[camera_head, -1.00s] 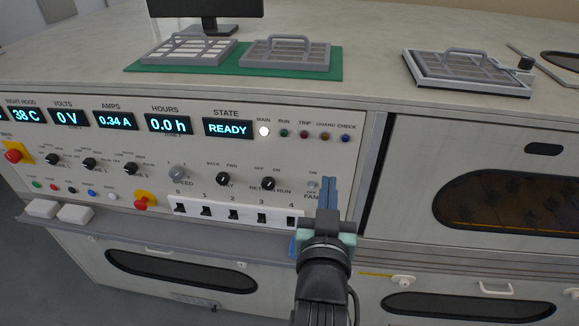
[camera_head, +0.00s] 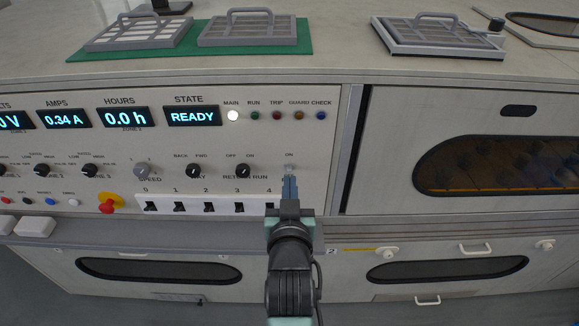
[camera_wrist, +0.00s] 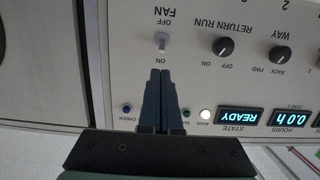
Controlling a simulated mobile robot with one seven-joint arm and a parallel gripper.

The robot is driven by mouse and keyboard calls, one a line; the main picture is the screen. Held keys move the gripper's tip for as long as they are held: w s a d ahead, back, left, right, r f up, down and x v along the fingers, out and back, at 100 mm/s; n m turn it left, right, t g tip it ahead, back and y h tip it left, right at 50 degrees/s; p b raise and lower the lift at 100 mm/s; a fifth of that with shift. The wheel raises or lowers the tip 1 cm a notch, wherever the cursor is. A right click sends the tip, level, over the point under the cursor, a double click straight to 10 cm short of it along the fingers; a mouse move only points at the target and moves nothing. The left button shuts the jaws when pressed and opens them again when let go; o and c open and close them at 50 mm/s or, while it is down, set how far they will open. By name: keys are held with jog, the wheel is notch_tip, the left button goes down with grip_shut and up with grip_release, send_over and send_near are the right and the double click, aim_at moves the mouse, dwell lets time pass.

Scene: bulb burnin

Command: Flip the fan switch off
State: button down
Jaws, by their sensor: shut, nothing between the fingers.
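The fan switch is a small light grey toggle. In the wrist view the fan switch (camera_wrist: 162,42) shows upside down, between the OFF and ON labels; I cannot tell for sure which way its lever tilts. In the head view the fan switch (camera_head: 289,168) shows just above my fingertips, and its lower labels are hidden behind my gripper (camera_head: 289,182). My gripper is shut and empty. In the wrist view the fingertips of my gripper (camera_wrist: 161,71) lie on the ON side of the toggle, apart from it in the picture.
The RETURN RUN knob (camera_head: 243,171) is left of the fan switch. A row of black numbered switches (camera_head: 208,207) runs below it. Indicator lamps (camera_head: 277,115) sit above, and the STATE display (camera_head: 192,117) reads READY. A ledge (camera_head: 150,230) juts out below the panel.

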aim_at(289, 157)
jog(key=w, duration=0.4)
jog(key=w+f, duration=0.1)
jog(key=w, duration=0.1)
jog(key=shift+w+f, duration=0.1)
jog(key=shift+w, duration=0.15)
jog(key=shift+f+b, duration=0.2)
jog(key=shift+b, duration=0.3)
jog(key=shift+s+f+t+b, duration=0.1)
jog(key=shift+f+t+b, duration=0.05)
jog(key=shift+t+b, duration=0.45)
jog(key=shift+b, duration=0.15)
jog(key=shift+a, duration=0.1)
jog(key=shift+s+f+t+b, duration=0.1)
jog(key=shift+s+t+b, duration=0.1)
jog(key=shift+t+b, duration=1.25)
